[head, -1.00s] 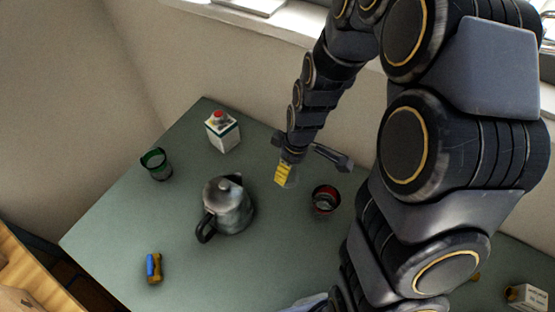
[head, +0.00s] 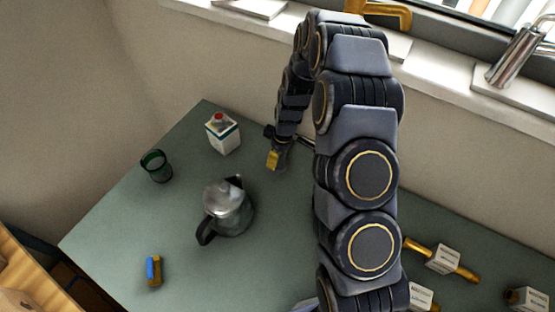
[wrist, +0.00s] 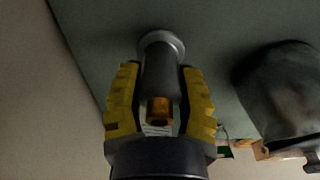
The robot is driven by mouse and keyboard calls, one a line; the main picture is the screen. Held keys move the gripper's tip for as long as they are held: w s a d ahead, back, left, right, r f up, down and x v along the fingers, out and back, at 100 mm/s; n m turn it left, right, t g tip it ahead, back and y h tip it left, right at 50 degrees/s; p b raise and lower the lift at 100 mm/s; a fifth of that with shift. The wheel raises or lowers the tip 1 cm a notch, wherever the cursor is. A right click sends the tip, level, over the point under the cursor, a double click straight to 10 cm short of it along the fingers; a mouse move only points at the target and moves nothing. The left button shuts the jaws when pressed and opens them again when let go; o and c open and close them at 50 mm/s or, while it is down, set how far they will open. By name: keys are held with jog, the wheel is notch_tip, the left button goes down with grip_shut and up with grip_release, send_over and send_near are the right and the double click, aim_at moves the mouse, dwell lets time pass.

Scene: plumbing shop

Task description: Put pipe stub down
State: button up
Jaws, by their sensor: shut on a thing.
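The pipe stub (wrist: 160,75) is a grey cylinder with a wider round rim at its far end and a copper-coloured near end. In the wrist view it sits between the yellow fingers of my gripper (wrist: 160,100), which is shut on it. The stub points away from the gripper towards the grey-green table (wrist: 215,45). I cannot tell whether its rim touches the table. In the head view my gripper (head: 275,160) is low over the back of the table, right of the carton, and the stub is mostly hidden there.
A metal coffee pot (head: 228,208) stands in front and to the left of my gripper. A red-capped carton (head: 223,134), a green glass (head: 156,166) and a blue-and-brass piece (head: 154,270) are further left. Labelled brass parts (head: 443,260) lie right of my arm. The wall is close behind.

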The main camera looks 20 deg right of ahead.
aim_at(283, 155)
jog(key=shift+f, duration=1)
jog(key=shift+f, duration=0.15)
jog(key=o, duration=1)
jog(key=r, duration=0.4)
jog(key=s+r, duration=0.1)
jog(key=r, duration=0.3)
jog(key=d+r, duration=0.1)
jog(key=r, duration=0.3)
jog(key=shift+s+d, duration=0.1)
jog(key=shift+s, duration=0.05)
jog(key=s+a+r+m+g, duration=0.1)
jog(key=s+a+r+m, duration=0.25)
jog(key=s+r, duration=0.95)
jog(key=s+r+m+g, duration=0.1)
jog(key=s+m, duration=0.1)
jog(key=s, duration=0.6)
jog(key=s+r+m+g+h, duration=0.1)
jog(key=s+r+m, duration=0.1)
jog(key=s, duration=0.6)
jog(key=shift+d+m, duration=0.2)
jog(key=shift+m, duration=0.55)
